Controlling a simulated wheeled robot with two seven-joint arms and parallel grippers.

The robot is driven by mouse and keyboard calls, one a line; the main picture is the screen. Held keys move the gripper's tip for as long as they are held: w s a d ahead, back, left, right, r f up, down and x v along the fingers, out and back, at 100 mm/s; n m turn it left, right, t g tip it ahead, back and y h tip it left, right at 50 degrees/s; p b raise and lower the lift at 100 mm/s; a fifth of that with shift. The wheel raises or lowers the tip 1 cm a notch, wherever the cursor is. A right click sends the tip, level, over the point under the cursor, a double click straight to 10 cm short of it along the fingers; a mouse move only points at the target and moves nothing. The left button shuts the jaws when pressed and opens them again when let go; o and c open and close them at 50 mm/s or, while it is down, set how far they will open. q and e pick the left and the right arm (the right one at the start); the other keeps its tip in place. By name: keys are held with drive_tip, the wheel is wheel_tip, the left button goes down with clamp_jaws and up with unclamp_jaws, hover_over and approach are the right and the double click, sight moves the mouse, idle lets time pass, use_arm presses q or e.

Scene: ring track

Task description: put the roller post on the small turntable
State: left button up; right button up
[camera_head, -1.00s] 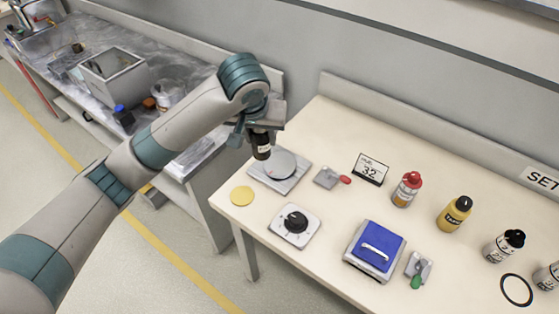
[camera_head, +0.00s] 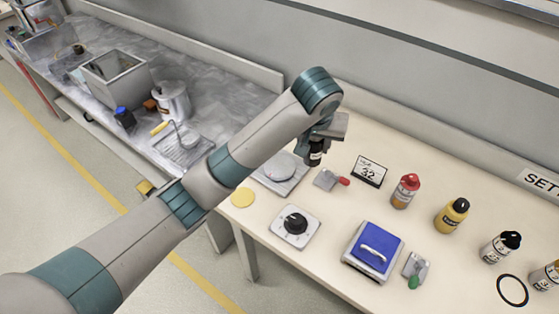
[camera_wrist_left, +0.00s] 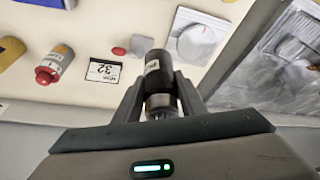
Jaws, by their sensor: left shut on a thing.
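My left gripper (camera_head: 318,146) is shut on a dark cylinder with a pale label, taken to be the roller post (camera_head: 314,157). It holds the post above the cream table. In the left wrist view the post (camera_wrist_left: 157,75) sits between the two fingers (camera_wrist_left: 160,100), with a silvery part near the gripper. The small turntable (camera_head: 283,164), a grey disc on a square pale plate, is left of the post in the head view, its right edge close to the gripper. It also shows in the left wrist view (camera_wrist_left: 197,41). My right gripper is not in view.
A red-tipped clamp (camera_head: 327,180) and a card reading 32 (camera_head: 369,170) are close to the gripper. A dial box (camera_head: 296,226), yellow disc (camera_head: 243,197), blue pad (camera_head: 378,243) and several bottles stand on the table. A grey bench (camera_head: 215,85) is at the left.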

use_arm(q)
drive_tip(key=w+a+f+p, duration=0.3)
drive_tip(key=w+a+f, duration=0.4)
drive_tip(key=w+a, duration=0.1)
drive_tip(key=shift+a+p, duration=0.25)
drive_tip(key=shift+p, duration=0.05)
drive_tip(key=shift+s+f+p, duration=0.1)
drive_tip(key=shift+f+p, duration=0.7)
drive_tip(key=shift+f, duration=1.15)
drive_tip(key=shift+f, duration=0.1)
drive_tip(key=o, duration=1.2)
drive_tip(key=shift+o, duration=0.2)
